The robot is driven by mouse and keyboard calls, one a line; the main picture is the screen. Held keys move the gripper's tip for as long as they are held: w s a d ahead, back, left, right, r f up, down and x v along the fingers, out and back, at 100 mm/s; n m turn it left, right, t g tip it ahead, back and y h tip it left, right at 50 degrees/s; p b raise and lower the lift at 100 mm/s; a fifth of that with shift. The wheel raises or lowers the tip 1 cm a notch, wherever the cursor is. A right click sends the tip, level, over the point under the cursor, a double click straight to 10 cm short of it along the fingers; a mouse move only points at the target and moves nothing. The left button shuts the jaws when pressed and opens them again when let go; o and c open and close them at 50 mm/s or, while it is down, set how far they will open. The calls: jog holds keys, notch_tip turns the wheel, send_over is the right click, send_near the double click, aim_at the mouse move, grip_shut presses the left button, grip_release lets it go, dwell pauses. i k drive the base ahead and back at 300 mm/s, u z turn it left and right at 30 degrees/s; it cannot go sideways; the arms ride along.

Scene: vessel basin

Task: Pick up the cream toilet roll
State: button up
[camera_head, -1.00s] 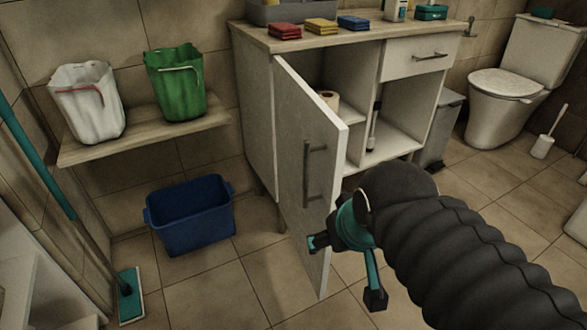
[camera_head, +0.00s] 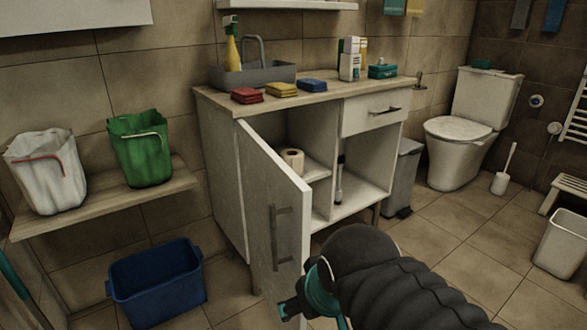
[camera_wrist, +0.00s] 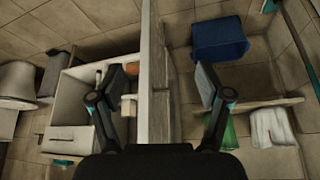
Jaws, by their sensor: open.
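The cream toilet roll (camera_head: 292,160) stands upright on the inner shelf of the white cabinet (camera_head: 225,165), behind the open door (camera_head: 270,215). In the wrist view a small orange-tan patch that may be the roll (camera_wrist: 129,87) shows beside a finger, partly hidden. My gripper (camera_head: 297,300) is low in front of the open door, apart from the roll and empty. In the wrist view my gripper (camera_wrist: 160,92) has its fingers spread wide, with the door's edge (camera_wrist: 157,75) running between them in the picture. I cannot tell how near the door is.
A dark brush-like item (camera_head: 339,178) stands in the right compartment. A blue bin (camera_head: 157,282) stands on the floor at left. A grey bin (camera_head: 403,175) stands right of the cabinet.

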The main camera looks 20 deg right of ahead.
aim_at(295, 158)
jog(key=z, duration=0.05)
jog(key=k, duration=0.5)
jog(key=z, duration=1.25)
jog(key=i, duration=0.85)
jog(key=u, duration=1.9)
